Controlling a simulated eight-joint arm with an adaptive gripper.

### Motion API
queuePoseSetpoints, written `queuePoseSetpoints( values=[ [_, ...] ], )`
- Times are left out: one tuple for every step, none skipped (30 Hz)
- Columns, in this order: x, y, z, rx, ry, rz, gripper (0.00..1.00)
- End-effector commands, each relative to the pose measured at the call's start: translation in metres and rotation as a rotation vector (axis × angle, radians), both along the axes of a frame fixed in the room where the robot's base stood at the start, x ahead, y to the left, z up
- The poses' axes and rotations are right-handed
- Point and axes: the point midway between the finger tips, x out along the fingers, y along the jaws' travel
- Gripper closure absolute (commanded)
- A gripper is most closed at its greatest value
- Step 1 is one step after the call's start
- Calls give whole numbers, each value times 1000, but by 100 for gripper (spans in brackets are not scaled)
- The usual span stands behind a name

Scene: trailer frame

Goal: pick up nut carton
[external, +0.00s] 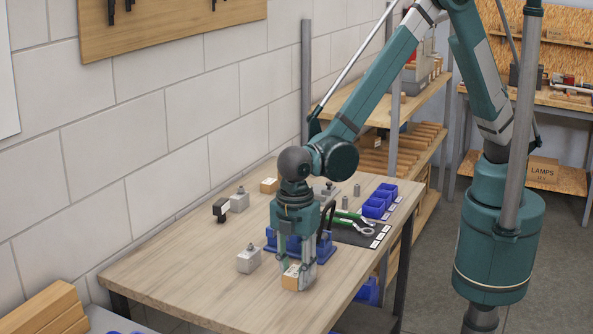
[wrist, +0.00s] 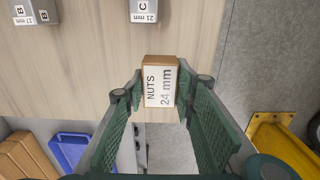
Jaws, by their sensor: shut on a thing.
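The nut carton (wrist: 160,83) is a small tan box with a white label reading "NUTS 24 mm" in the wrist view. My gripper (wrist: 160,97) has one green finger on each side of it and is shut on it. In the external view the carton (external: 290,278) shows low between the fingers of my gripper (external: 297,272), which points down over the front part of the wooden table (external: 190,272). I cannot tell whether the carton touches the table top.
A grey block (external: 249,260) stands left of my gripper, with another grey block (external: 239,201) and a black item (external: 221,210) farther back. Blue bins (external: 377,205) and a dark tool mat (external: 352,233) lie to the right. The table's front left is clear.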

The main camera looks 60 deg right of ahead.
Motion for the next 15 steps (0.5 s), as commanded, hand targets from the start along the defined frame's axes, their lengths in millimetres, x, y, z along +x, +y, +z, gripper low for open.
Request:
queuePoseSetpoints(
  values=[
    [0, -1, 6, 0, 0, 0, 89],
    [0, -1, 10, 0, 0, 0, 89],
    [0, 0, 14, 0, 0, 0, 89],
    [0, 0, 17, 0, 0, 0, 89],
    [0, 0, 19, 0, 0, 0, 89],
    [0, 0, 22, 0, 0, 0, 89],
    [0, 0, 24, 0, 0, 0, 89],
    [0, 0, 25, 0, 0, 0, 89],
    [0, 0, 27, 0, 0, 0, 89],
    [0, 0, 28, 0, 0, 0, 89],
    [0, 0, 29, 0, 0, 0, 89],
    [0, 0, 30, 0, 0, 0, 89],
    [0, 0, 30, 0, 0, 0, 89],
    [0, 0, 31, 0, 0, 0, 89],
    [0, 0, 31, 0, 0, 0, 89]
  ],
)
